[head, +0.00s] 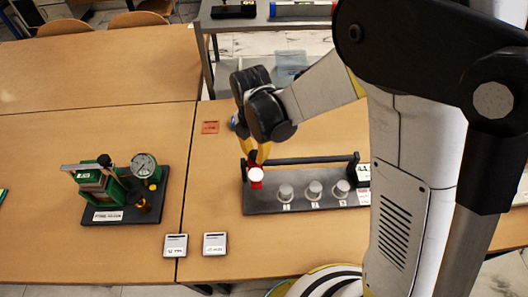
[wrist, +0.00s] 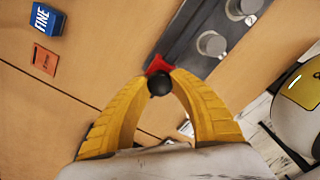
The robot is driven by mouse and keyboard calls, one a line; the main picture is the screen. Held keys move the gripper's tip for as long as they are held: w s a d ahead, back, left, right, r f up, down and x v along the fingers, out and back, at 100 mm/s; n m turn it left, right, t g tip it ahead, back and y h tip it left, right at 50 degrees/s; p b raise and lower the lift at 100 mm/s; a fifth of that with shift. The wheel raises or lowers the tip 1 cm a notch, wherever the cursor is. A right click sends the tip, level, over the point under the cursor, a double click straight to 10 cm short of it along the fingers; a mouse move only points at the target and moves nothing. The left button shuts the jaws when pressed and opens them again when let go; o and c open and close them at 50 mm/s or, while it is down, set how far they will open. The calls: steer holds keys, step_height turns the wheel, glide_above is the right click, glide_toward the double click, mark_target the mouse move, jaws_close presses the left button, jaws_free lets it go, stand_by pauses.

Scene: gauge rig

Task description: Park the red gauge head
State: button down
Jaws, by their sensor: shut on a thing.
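The red gauge head (head: 256,180), with a white round face, is at the left end of a dark rack (head: 262,205). Its red body (wrist: 157,64) and a black ball knob (wrist: 159,84) show between my fingertips in the wrist view. My gripper (head: 256,156) points down, its yellow fingers shut on the gauge head. The rack carries a row of grey pegs, marked 1 (head: 286,192), 2 (head: 315,189) and 3 (head: 341,188), to the right of the head. I cannot tell whether the head touches the rack.
A black rail (head: 300,160) runs along the rack's back. A green pump rig (head: 100,185) with a dial gauge (head: 144,166) stands left. An orange card (wrist: 44,60) and a blue FINE box (wrist: 46,19) lie behind.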

steer(key=shift+a, duration=0.15)
steer(key=c, duration=1.1)
jaws_free()
steer(key=shift+a, duration=0.2)
steer(key=shift+o, duration=0.2)
steer(key=shift+d, duration=0.15)
step_height(320, 180, up, 12)
